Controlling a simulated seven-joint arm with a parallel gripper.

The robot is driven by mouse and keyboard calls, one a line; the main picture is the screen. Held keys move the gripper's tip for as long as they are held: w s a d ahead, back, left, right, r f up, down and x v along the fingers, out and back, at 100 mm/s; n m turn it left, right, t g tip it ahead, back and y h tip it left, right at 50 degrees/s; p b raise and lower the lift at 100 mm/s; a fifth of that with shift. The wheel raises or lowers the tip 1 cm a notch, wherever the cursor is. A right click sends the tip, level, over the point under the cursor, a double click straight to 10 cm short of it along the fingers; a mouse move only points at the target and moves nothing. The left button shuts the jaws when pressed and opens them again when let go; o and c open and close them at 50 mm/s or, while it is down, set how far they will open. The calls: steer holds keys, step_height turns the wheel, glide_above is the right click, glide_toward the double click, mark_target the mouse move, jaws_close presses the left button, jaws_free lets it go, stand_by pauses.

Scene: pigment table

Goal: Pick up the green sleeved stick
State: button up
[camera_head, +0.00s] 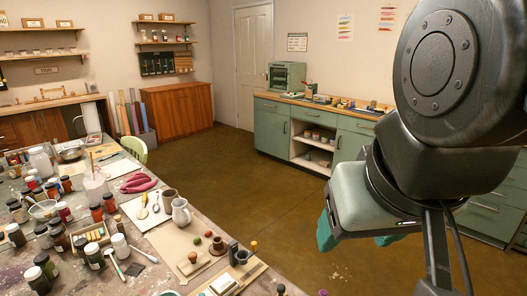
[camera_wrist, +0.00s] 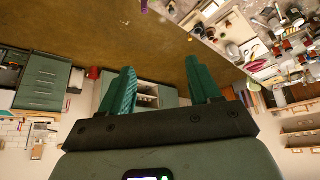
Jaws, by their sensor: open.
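I cannot make out a green sleeved stick for certain in either view. My gripper (camera_head: 357,234) hangs in the air right of the table, over the floor. In the wrist view my gripper (camera_wrist: 163,82) shows two teal fingers spread wide, with nothing between them. That view is tilted over, with the table at upper right.
Green cabinets (camera_head: 271,131) and an orange cabinet (camera_head: 180,107) stand at the back. The brown floor (camera_head: 230,170) between is clear.

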steer(key=shift+c, duration=0.2)
steer(key=w+f+m+g, duration=0.2)
steer(key=w+f+m, duration=0.4)
steer(key=f, duration=0.5)
steer(key=w+f+m+g, duration=0.3)
steer(key=w+f, duration=0.6)
steer(key=f, duration=0.6)
steer(key=f+m, duration=0.1)
steer(key=f, duration=0.3)
steer(key=f+m, duration=0.1)
steer(key=f, duration=0.2)
steer(key=shift+d+f+g, duration=0.3)
steer(key=shift+d+f, duration=0.1)
steer(key=shift+s+d+f, duration=0.1)
steer(key=shift+s+f, duration=0.05)
steer(key=shift+f, duration=2.7)
jaws_close()
